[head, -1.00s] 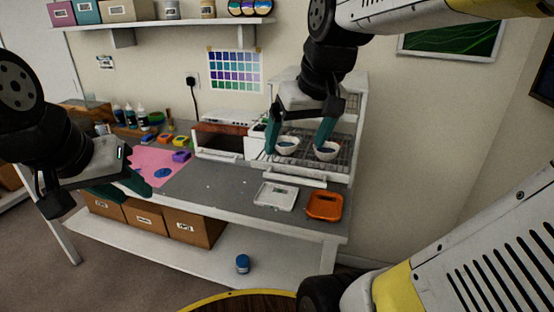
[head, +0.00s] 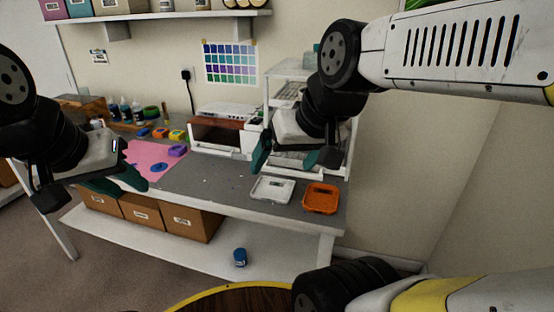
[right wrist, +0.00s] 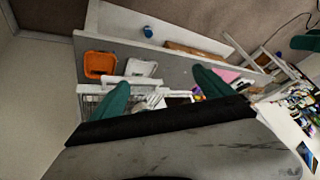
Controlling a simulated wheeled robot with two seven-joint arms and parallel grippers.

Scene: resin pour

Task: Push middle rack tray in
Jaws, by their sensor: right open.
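The white rack (head: 352,130) stands at the right end of the bench. My right gripper (head: 294,160) is open in front of it, fingers pointing down and spread apart. It hides most of the rack's middle, so I cannot tell how far the middle tray is in. No bowls show in the head view now. In the right wrist view part of the wire rack (right wrist: 92,103) shows beside one finger of the right gripper (right wrist: 158,90). Contact with a tray cannot be told. My left gripper (head: 118,185) is at the left, away from the rack; its jaw opening is unclear.
A white tray (head: 272,189) and an orange tray (head: 320,198) lie on the bench in front of the rack. A brown-fronted white box (head: 215,135) stands left of the rack. A pink mat (head: 150,162) lies farther left. A blue jar (head: 240,257) is on the lower shelf.

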